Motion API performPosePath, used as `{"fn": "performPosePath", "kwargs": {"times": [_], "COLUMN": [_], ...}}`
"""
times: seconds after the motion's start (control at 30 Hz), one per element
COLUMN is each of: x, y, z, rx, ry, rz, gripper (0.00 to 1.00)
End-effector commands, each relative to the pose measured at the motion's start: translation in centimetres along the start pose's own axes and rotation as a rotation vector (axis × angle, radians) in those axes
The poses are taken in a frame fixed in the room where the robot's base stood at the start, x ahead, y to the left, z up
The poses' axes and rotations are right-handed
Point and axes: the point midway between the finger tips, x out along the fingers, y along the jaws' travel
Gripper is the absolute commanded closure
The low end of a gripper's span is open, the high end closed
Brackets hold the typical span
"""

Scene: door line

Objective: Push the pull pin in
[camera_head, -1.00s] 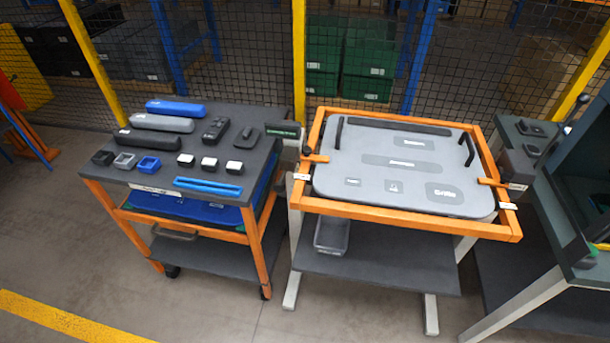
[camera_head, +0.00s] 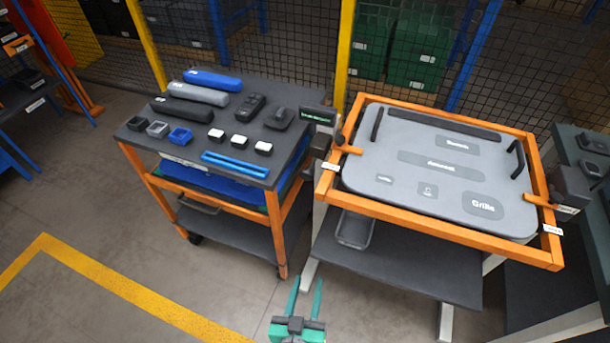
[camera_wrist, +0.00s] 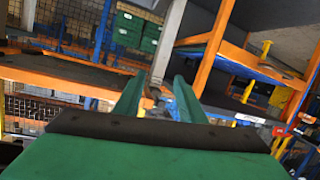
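I cannot clearly make out the pull pin in either view. A small dark knob (camera_head: 340,140) sits at the left edge of the orange frame (camera_head: 420,222), beside an orange lever (camera_head: 349,150); I cannot tell whether it is the pin. A grey panel (camera_head: 380,160) with labelled patches lies inside the frame. My gripper (camera_head: 306,284) is low in the head view, in front of the two carts and apart from them. Its green fingers stand apart with nothing between them. In the wrist view the open fingers (camera_wrist: 156,92) point toward the carts' undersides.
Left of the frame stands a cart (camera_head: 298,163) with blue, grey and black parts on top. A grey bin (camera_head: 356,229) sits on the lower shelf (camera_head: 400,262) under the frame. A mesh fence stands behind. Floor with a yellow line (camera_head: 130,295) is clear at left front.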

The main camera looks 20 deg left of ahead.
Motion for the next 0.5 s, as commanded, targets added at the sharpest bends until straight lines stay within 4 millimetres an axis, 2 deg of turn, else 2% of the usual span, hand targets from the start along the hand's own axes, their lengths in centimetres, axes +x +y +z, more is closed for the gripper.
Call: {"fn": "performPosePath", "kwargs": {"times": [0.03, 0.1, 0.3, 0.5], "x": [1.8, 4.0, 9.4, 12.7], "y": [-0.7, -1.6, -3.6, -5.1], "z": [-1.1, -2.4, -7.5, -13.2], "rx": [-0.015, -0.035, -0.077, -0.089], "ry": [0.018, 0.030, 0.089, 0.160], "rz": [0.001, 0.012, 0.073, 0.151], "gripper": [0.63, 0.63, 0.63, 0.63]}}
